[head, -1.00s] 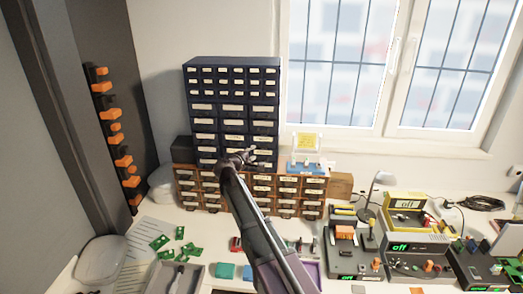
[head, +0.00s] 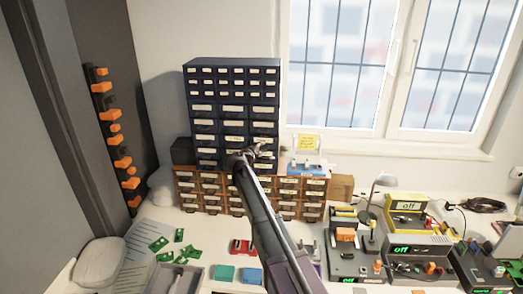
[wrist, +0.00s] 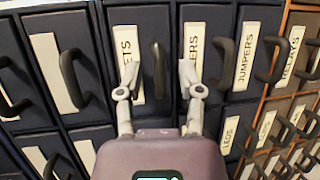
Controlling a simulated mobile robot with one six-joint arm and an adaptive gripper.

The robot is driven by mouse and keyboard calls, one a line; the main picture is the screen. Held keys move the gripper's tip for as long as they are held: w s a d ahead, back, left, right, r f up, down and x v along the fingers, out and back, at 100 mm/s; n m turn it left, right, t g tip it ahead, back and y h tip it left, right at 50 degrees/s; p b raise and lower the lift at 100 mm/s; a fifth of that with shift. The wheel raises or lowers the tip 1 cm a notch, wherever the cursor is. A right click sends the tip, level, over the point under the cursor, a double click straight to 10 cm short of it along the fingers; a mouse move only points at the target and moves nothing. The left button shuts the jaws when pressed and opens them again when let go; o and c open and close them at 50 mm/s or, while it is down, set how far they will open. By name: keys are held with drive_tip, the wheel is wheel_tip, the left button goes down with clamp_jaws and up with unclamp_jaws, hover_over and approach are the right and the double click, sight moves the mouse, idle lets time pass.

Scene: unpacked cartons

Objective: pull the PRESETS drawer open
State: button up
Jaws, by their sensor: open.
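The drawer whose label ends in "ETS" (wrist: 140,93) is in the wrist view, with a dark upright-looking handle (wrist: 160,70); the first letters are hidden behind a fingertip, and it fits PRESETS. Its face looks flush with its neighbours. My gripper (wrist: 158,75) is open, with one pale fingertip on each side of that handle; I cannot tell whether either touches it. In the head view my gripper (head: 262,149) is at the lower right part of the dark blue drawer cabinet (head: 281,90), and labels there are too small to read.
Neighbouring handles are close, on the JUMPERS drawer (wrist: 246,60) and on a drawer ending "ERS" (wrist: 195,45). Orange drawers (head: 312,183) lie below the blue ones. A small blue stand (head: 305,168) is just right of my gripper. Instruments and trays fill the bench.

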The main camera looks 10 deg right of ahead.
clamp_jaws()
drive_tip(key=s+a, duration=0.3)
drive_tip(key=s, duration=0.8)
drive_tip(key=shift+s, duration=0.3)
unclamp_jaws()
drive_tip(key=shift+s, duration=0.15)
